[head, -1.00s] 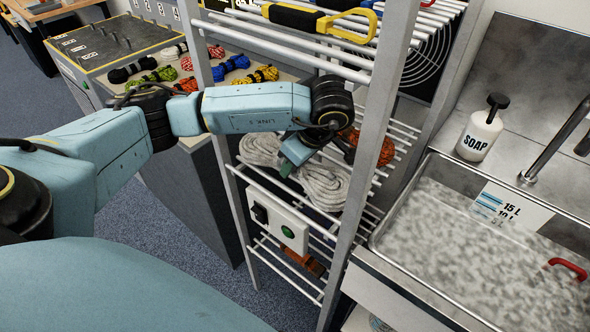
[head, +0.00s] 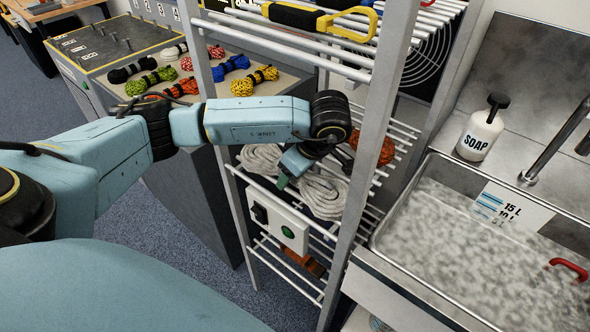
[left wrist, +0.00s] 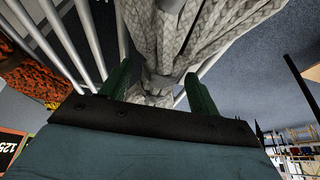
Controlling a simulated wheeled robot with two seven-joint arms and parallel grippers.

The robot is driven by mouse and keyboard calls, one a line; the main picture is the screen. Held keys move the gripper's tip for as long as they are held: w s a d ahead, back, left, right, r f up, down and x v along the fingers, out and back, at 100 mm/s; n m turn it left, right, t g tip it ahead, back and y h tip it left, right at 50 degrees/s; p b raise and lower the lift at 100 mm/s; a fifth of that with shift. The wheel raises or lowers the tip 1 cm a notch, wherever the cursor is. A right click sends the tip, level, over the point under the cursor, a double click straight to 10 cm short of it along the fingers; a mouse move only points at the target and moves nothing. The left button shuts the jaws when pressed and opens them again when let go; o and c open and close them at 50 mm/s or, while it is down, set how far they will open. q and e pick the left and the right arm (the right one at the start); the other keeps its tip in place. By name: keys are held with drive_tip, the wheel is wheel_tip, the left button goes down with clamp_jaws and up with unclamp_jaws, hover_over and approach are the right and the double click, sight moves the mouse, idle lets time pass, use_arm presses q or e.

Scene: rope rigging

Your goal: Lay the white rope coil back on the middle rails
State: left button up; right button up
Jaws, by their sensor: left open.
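The white rope coil (head: 323,193) is a pale braided bundle with a narrow middle. It lies at the middle rails (head: 236,171) of the grey rack; full contact along the rails is hard to see. My left gripper (head: 284,181) is over the coil's middle, hiding part of it, with a green finger pointing down. In the left wrist view the two green fingers of my left gripper (left wrist: 160,88) stand apart and open. The coil (left wrist: 175,40) runs up from between them, its narrow part in the gap. My right gripper is not in view.
An orange rope coil (head: 373,148) lies behind on the same rack. A white box with a green button (head: 287,232) sits below. Upper rails (head: 290,44) carry a yellow-handled tool (head: 320,20) above my wrist. A rack post (head: 365,150) stands right, with a sink (head: 440,215) beyond.

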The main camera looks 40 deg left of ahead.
sight(305, 174)
use_arm(q)
drive_tip(key=p+v, duration=0.1)
drive_tip(key=v, duration=0.6)
drive_tip(key=shift+r, duration=0.3)
drive_tip(key=shift+d, duration=0.1)
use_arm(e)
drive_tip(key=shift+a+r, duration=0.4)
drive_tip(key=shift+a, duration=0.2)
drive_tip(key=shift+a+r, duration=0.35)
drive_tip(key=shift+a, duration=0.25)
